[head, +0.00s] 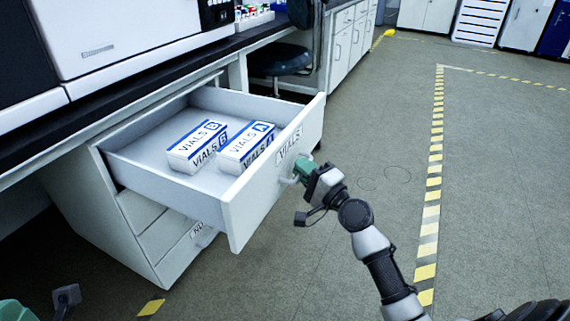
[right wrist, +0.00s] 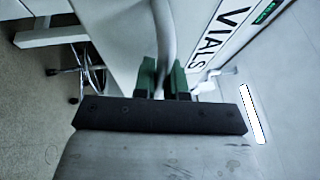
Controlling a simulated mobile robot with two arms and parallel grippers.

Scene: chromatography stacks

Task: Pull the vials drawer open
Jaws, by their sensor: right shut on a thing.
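The vials drawer (head: 262,200) is pulled well out from the white cabinet under the bench. Its front carries a VIALS label (head: 289,143), which also shows in the right wrist view (right wrist: 224,30). Two white boxes with blue bands, vials B (head: 187,152) and vials A (head: 238,153), lie inside. My right gripper (head: 302,170) is at the drawer front, its green fingers shut on the handle (head: 288,181). In the right wrist view the fingers sit either side of the grey handle bar (right wrist: 165,45). Bottom left, a green and dark part of my left arm shows, but its fingertips do not.
Closed drawers (head: 180,245) lie below the open one. A dark stool (head: 280,60) stands under the bench behind it. A white machine (head: 120,35) sits on the black bench top. The floor to the right is clear, with yellow-striped tape (head: 433,183).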

